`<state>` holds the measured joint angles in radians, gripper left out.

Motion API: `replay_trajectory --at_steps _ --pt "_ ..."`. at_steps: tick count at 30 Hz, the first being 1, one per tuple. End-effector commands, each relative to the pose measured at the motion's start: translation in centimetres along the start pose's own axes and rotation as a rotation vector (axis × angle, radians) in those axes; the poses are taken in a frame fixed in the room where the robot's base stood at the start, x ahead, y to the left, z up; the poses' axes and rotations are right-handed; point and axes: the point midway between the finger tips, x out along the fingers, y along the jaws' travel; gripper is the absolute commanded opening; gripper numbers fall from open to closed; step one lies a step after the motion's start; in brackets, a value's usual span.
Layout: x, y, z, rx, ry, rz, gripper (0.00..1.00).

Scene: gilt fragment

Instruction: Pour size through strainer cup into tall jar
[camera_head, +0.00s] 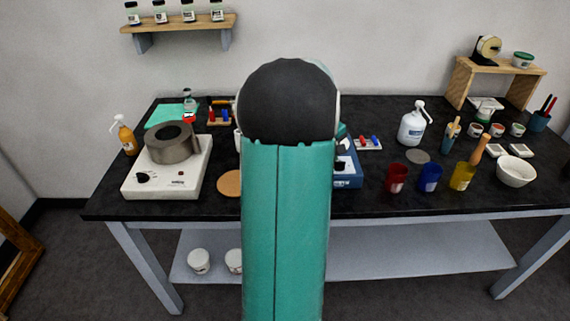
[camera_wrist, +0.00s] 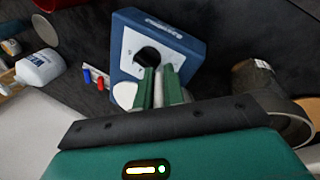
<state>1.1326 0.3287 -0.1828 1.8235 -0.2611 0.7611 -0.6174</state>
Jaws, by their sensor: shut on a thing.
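In the wrist view, the green fingers of my gripper (camera_wrist: 160,86) are closed on a thin pale grey piece that is mostly hidden between them. I cannot tell what it belongs to. Beyond the fingertips is a blue device (camera_wrist: 192,48) with a white face and a black knob; part of it shows in the head view (camera_head: 348,174). A dark cylindrical vessel (camera_wrist: 251,76) and a grey curved rim (camera_wrist: 291,108) are right of the fingers, partly covered by my gripper. In the head view, my arm hides the table's middle. I cannot identify the strainer cup or tall jar.
A hot plate (camera_head: 150,181) with a grey-brown pot (camera_head: 170,151) is at left, near a cork disc (camera_head: 229,184). Red (camera_head: 396,178), blue (camera_head: 429,178) and yellow (camera_head: 461,177) cups, a white bowl (camera_head: 516,172) and a pump bottle (camera_head: 411,128) occupy the right.

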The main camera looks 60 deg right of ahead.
Motion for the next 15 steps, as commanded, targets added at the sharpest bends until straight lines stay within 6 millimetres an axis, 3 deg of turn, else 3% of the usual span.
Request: replay_trajectory --at_steps 15 --pt "-0.7 1.7 -0.1 0.001 -0.004 -0.314 0.0"
